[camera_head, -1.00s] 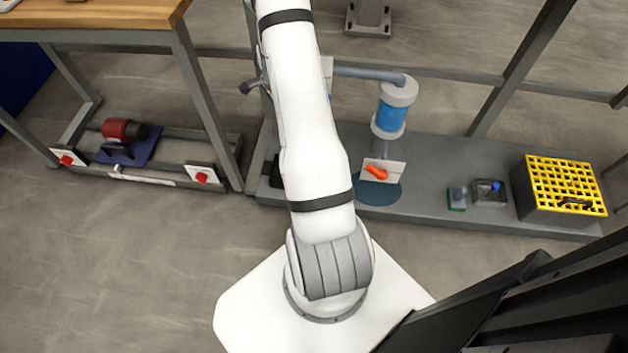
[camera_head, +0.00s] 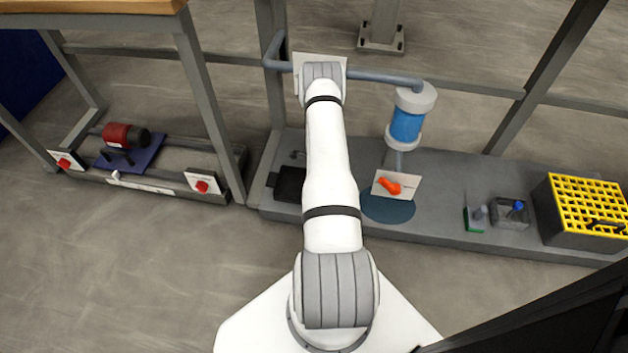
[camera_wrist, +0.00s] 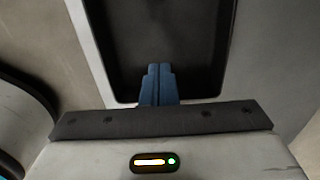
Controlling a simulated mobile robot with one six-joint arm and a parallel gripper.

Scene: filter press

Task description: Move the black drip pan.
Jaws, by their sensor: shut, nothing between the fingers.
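The black drip pan (camera_head: 290,184) lies on the grey platform, left of my arm, which may hide part of its right side. In the wrist view the black pan (camera_wrist: 200,45) fills the upper middle, a shallow rectangular tray with a raised rim, its far end cut off by the frame. My gripper (camera_wrist: 159,68) has its blue fingers together with nothing between them. The fingertips overlap the near part of the pan in the picture; I cannot tell whether they touch it. In the head view my gripper is hidden.
A blue cylinder (camera_head: 407,125) on a pipe and a panel with an orange handle (camera_head: 388,184) stand right of my arm. A yellow-grid box (camera_head: 590,208) is at the far right. Left is a frame with a red motor (camera_head: 122,135). The front floor is clear.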

